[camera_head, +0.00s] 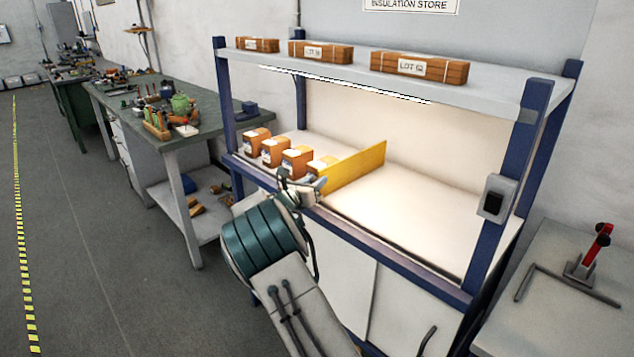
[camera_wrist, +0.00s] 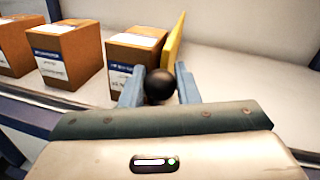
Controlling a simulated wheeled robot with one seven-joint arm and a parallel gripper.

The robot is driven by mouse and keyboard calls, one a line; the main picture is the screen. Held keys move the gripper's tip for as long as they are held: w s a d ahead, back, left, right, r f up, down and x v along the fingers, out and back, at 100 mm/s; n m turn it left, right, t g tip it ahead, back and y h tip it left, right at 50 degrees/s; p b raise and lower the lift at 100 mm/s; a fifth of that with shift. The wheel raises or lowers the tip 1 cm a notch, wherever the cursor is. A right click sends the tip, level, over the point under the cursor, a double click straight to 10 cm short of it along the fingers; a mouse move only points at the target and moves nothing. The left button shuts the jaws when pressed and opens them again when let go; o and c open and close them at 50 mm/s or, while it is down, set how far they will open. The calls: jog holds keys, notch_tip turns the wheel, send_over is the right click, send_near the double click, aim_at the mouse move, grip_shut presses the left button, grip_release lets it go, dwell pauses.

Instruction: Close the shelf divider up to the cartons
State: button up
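The yellow shelf divider (camera_head: 355,168) stands upright on the shelf, just right of a row of several orange-brown cartons (camera_head: 297,161). It also shows in the wrist view (camera_wrist: 174,40), close beside the nearest carton (camera_wrist: 133,55); I cannot tell whether they touch. My gripper (camera_head: 308,184) is at the divider's front end, by the shelf's front edge. In the wrist view my gripper (camera_wrist: 160,84) has one finger on each side of a round black knob (camera_wrist: 160,86), with no clear gap on either side. The knob's link to the divider is hidden.
The shelf deck (camera_head: 425,210) right of the divider is bare. A blue post (camera_head: 487,195) with a grey box bounds it on the right. An upper shelf (camera_head: 465,93) carries wrapped brick packs. A cluttered workbench (camera_head: 165,135) stands left.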

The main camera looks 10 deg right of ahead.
jog(key=o, duration=0.4)
jog(key=shift+d, duration=0.1)
jog(key=b+v, duration=0.1)
jog(key=v, duration=1.3)
